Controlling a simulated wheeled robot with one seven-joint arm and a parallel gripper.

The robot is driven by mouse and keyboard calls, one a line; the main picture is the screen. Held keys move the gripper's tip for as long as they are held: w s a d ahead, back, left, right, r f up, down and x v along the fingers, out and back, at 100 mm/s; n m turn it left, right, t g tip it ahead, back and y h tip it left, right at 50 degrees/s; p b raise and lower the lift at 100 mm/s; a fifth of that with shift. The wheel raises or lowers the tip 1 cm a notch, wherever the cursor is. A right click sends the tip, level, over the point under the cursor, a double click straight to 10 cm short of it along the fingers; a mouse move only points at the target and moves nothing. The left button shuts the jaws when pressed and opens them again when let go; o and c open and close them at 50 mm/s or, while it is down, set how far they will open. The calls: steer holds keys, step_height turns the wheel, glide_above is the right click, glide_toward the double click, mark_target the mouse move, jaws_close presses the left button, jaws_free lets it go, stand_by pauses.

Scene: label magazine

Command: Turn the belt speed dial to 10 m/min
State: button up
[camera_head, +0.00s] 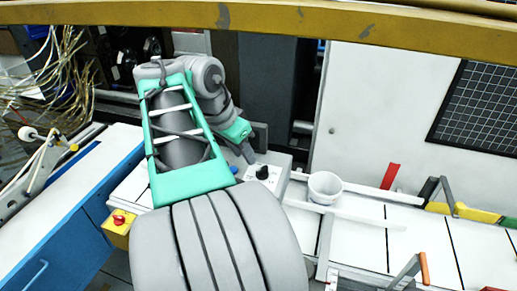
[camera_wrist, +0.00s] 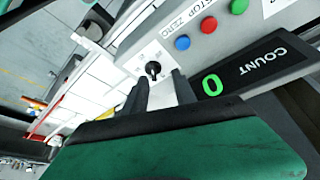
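The belt speed dial (camera_head: 262,173) is a small black knob on top of a light grey box (camera_head: 276,160). In the wrist view the dial (camera_wrist: 153,69) sits on a pale plate, just beyond my fingertips. My gripper (camera_wrist: 161,84) is open, with its two dark fingers apart and the pale panel showing between them. The knob looks in line with the gap, but I cannot tell whether a finger touches it. In the head view my gripper (camera_head: 249,155) points down just left of the dial. The scale marks around the dial are too small to read.
Blue (camera_wrist: 182,43), red (camera_wrist: 208,24) and green (camera_wrist: 239,6) buttons are beside the dial. A COUNT display (camera_wrist: 245,75) shows a green 0. A white cup (camera_head: 325,187) stands right of the box, by the conveyor (camera_head: 420,240). A red emergency stop (camera_head: 118,219) is at left.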

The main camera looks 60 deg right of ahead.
mark_target(261, 168)
steer(key=shift+m, duration=0.7)
steer(key=s+d+f, duration=0.1)
steer(key=f, duration=0.1)
steer(key=s+d+f+b, duration=0.1)
steer(key=f, duration=0.1)
steer(key=s+d+f, duration=0.1)
steer(key=f, duration=0.1)
steer(key=shift+d+f+b, duration=0.15)
steer(key=shift+d+b, duration=0.1)
steer(key=shift+b, duration=0.1)
jaws_close()
